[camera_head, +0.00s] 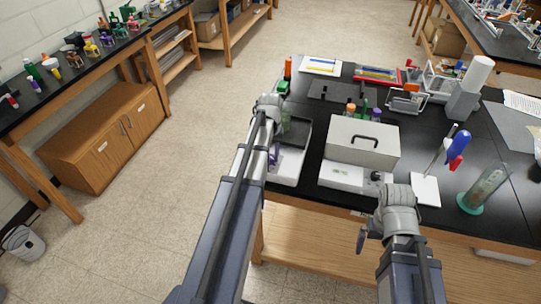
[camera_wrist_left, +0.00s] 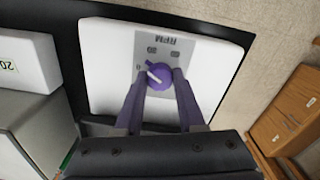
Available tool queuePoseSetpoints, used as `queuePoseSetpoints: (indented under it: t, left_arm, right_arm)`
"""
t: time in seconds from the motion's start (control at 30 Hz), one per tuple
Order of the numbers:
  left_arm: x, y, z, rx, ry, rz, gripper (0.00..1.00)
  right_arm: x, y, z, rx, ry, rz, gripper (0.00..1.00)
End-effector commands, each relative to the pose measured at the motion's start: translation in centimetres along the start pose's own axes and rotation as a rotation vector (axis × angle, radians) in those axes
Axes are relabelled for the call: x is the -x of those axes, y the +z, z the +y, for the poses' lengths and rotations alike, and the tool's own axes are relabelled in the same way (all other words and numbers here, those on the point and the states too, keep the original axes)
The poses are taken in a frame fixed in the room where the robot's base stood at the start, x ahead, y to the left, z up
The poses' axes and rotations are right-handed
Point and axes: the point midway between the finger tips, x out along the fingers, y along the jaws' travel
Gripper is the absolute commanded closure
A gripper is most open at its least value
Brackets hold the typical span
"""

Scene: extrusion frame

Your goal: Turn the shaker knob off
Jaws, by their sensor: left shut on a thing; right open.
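The shaker (camera_head: 284,175) is a white unit with a dark tray top at the left edge of the black table. In the left wrist view its white front (camera_wrist_left: 105,60) has a grey dial panel marked RPM. The purple knob (camera_wrist_left: 157,72) has a white pointer line, angled toward the 0 mark on the panel's left. My left gripper (camera_wrist_left: 160,85) is shut on the knob, one purple finger on each side. In the head view my left gripper (camera_head: 274,155) is partly hidden by its arm. My right gripper (camera_head: 364,238) is open and empty at the table's front edge.
A grey-lidded box unit (camera_head: 362,140) stands just right of the shaker.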

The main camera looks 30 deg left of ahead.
Motion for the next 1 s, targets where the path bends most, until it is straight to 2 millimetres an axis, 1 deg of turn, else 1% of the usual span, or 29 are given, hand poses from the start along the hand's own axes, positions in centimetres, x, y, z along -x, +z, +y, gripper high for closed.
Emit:
queuePoseSetpoints:
  t: [0.2, 0.5, 0.73, 1.0]
  left_arm:
    - [-0.01, 0.01, 0.0, 0.194, 0.0, 0.0, 1.0]
    - [-0.01, 0.01, 0.0, 0.403, 0.0, 0.0, 1.0]
    - [-0.01, 0.02, 0.0, 0.496, 0.0, 0.0, 1.0]
    - [-0.01, 0.01, 0.0, 0.537, 0.0, 0.0, 1.0]
  right_arm:
    - [-0.01, 0.0, 0.0, 0.0, 0.0, 0.0, 0.0]
    - [-0.01, 0.0, 0.0, 0.0, 0.0, 0.0, 0.0]
    - [-0.01, 0.0, 0.0, 0.0, 0.0, 0.0, 0.0]
    - [-0.01, 0.0, 0.0, 0.0, 0.0, 0.0, 0.0]
